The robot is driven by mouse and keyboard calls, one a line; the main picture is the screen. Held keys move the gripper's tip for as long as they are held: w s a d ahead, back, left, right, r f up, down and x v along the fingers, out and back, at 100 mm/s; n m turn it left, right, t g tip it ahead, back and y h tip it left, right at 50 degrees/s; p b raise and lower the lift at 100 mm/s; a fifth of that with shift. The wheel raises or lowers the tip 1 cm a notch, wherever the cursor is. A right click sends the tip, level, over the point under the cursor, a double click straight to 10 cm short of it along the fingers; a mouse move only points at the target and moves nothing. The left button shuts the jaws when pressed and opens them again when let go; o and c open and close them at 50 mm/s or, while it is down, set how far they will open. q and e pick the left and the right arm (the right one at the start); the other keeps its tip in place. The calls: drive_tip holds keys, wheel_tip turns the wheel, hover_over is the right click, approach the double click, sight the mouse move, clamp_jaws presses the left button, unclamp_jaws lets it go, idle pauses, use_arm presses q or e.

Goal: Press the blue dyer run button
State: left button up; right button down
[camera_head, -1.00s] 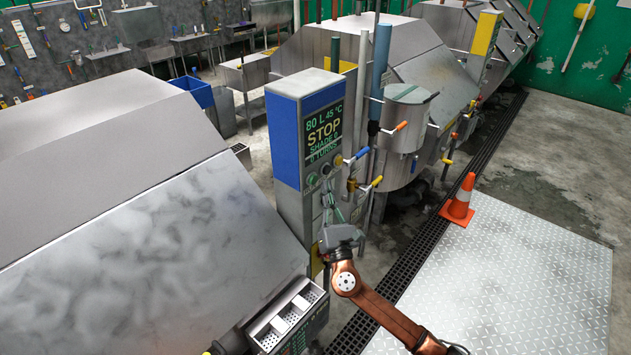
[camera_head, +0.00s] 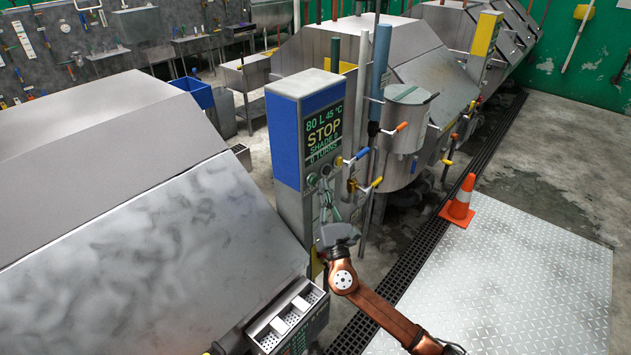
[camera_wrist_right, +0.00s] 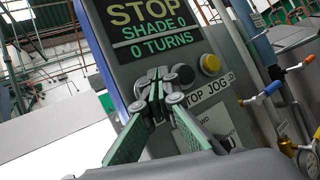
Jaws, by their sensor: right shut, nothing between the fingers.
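The blue dyer's control box (camera_head: 284,145) has a blue side and a dark display (camera_head: 323,132) reading "80 L 45 °C", "STOP", "SHADE 0", "0 TURNS". Below the display is a row of buttons. In the right wrist view, a dark button (camera_wrist_right: 183,75) and a yellow button (camera_wrist_right: 210,64) sit right of the fingers, above the words "STOP JOG". A partly covered round button (camera_wrist_right: 139,88) lies at their left; its label is hidden. My right gripper (camera_head: 326,190) is shut and empty, with fingertips in front of the button row. Contact cannot be told. My left gripper is not in view.
Colored valve handles (camera_head: 376,183) and pipes stand just right of the control box. A large steel dyer housing (camera_head: 150,240) fills the left.

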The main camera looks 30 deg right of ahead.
drive_tip(key=shift+w, duration=0.1)
idle(0.6)
drive_tip(key=shift+w+a, duration=0.15)
drive_tip(key=shift+w, duration=0.15)
